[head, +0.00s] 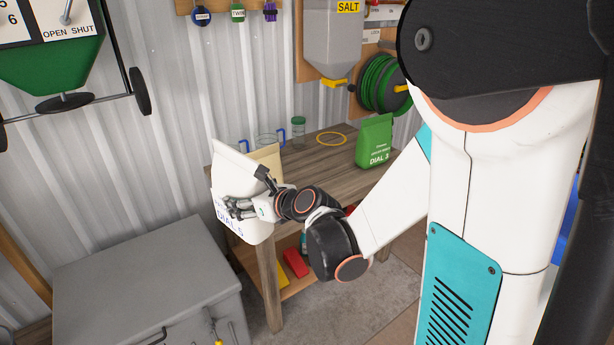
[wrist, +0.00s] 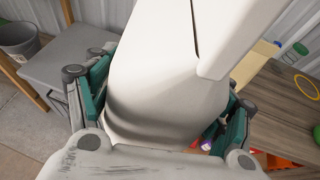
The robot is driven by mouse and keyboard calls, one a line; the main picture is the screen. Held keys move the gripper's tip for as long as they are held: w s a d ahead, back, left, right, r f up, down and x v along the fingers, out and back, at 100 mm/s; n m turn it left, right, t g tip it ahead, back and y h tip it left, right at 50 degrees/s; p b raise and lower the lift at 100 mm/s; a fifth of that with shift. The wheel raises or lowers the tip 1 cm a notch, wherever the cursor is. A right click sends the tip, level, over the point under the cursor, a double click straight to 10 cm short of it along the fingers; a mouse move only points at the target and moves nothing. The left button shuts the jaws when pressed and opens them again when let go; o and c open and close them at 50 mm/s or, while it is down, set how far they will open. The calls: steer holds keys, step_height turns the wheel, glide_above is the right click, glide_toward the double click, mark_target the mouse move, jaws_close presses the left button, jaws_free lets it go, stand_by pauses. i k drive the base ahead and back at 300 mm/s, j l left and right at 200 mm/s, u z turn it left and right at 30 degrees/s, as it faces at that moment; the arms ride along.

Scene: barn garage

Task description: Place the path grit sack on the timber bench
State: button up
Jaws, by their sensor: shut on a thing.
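A white sack (head: 240,178) with blue "DIAL 5" print is held upright by my gripper (head: 240,208) in the head view. In the wrist view the white sack (wrist: 165,90) fills the middle, between my two gripper fingers (wrist: 160,105), which press on its sides. Most of its label is hidden by the fingers. The timber bench (head: 335,178) stands along the wall, and the sack is in front of its left end. I cannot tell whether the sack touches the bench. The bench top also shows at the right in the wrist view (wrist: 272,95).
A beige item (head: 267,157) is behind the held sack. A grey chest (head: 145,275) is at lower left. The bench's front middle looks clear.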

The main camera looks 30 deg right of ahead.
mark_target(324, 170)
steer(key=z, duration=1.3)
steer(key=i+j+z, duration=0.1)
steer(key=i+j, duration=0.15)
steer(key=i, duration=0.2)
steer(key=i+j+z, duration=0.15)
steer(key=i, duration=0.35)
steer(key=i+j, duration=0.1)
steer(key=j, duration=0.15)
steer(key=i+j, duration=0.1)
steer(key=j, duration=0.15)
